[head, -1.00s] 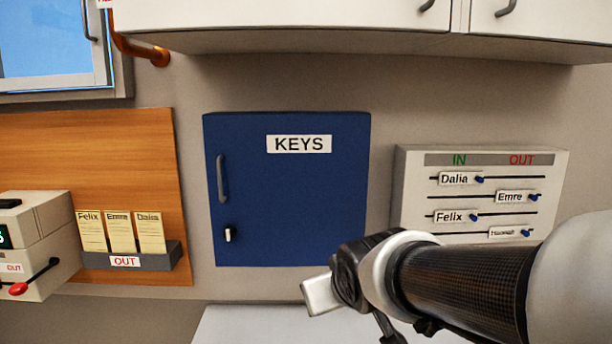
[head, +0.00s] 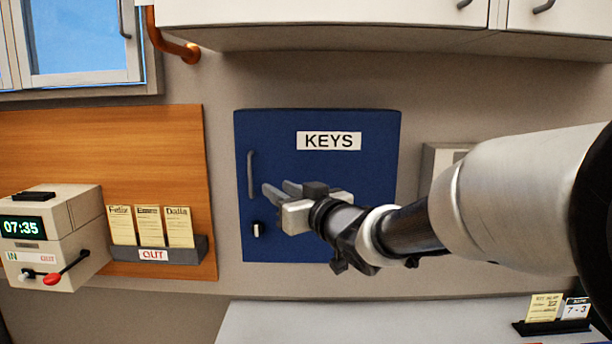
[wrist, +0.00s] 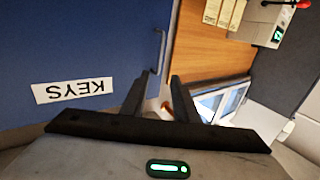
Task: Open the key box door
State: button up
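The key box is a blue cabinet; its door (head: 350,175) is shut and carries a white KEYS label (head: 329,141). A grey vertical handle (head: 251,174) is near the door's left edge, with a small light latch or key (head: 258,230) below it. My gripper (head: 277,189) is in front of the door, just right of the handle, with its fingers apart and nothing between them. The wrist picture is turned, with the label upside down.
White cupboards (head: 330,20) hang above the key box. A wooden board with a card rack (head: 155,249) and a time clock (head: 50,235) are to the left. An in/out board (head: 436,160) at right is mostly behind my arm. A pale surface (head: 390,325) lies below.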

aim_at(251, 174)
jog(key=p+x, duration=0.1)
jog(key=x, duration=1.3)
jog(key=shift+w+a, duration=0.25)
jog(key=shift+w, duration=0.05)
grip_shut()
dwell(0.6)
